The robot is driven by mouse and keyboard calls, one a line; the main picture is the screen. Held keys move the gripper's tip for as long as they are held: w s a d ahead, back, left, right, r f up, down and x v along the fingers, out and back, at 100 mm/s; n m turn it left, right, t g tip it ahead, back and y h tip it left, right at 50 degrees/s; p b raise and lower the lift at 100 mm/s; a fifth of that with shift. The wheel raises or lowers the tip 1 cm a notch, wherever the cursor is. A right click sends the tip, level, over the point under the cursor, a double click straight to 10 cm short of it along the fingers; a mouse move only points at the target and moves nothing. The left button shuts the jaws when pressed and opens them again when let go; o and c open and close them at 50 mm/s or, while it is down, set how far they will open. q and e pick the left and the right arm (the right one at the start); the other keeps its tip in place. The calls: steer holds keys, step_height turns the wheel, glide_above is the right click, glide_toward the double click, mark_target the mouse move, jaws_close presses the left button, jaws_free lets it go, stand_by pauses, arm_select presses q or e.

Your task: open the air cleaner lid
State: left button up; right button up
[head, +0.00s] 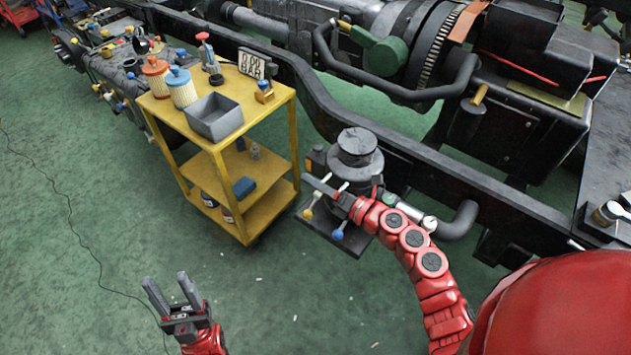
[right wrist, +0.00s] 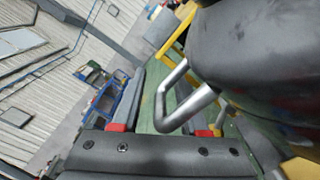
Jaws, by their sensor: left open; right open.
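The air cleaner (head: 358,165) is a dark, stepped round housing on a dark base plate beside the truck frame. Its round lid (head: 357,142) appears seated on top. My right gripper (head: 322,187) is at the housing's near left side, below the lid, its fingers open. In the right wrist view a bent silver bar (right wrist: 187,104) comes out from a dark rounded body (right wrist: 265,60) and reaches between the fingers, partly covering the right one. Whether they touch it is unclear. My left gripper (head: 168,281) is open and empty above the green floor, lower left.
Rods with yellow and blue knobs (head: 338,234) stick out near the right gripper. A yellow cart (head: 262,112) with filters and a grey bin (head: 214,117) stands left of the air cleaner. The black chassis rail (head: 400,155) runs behind. Floor at front left is clear.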

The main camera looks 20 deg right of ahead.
steer(key=shift+c, duration=0.2)
jaws_close()
stand_by(1.1)
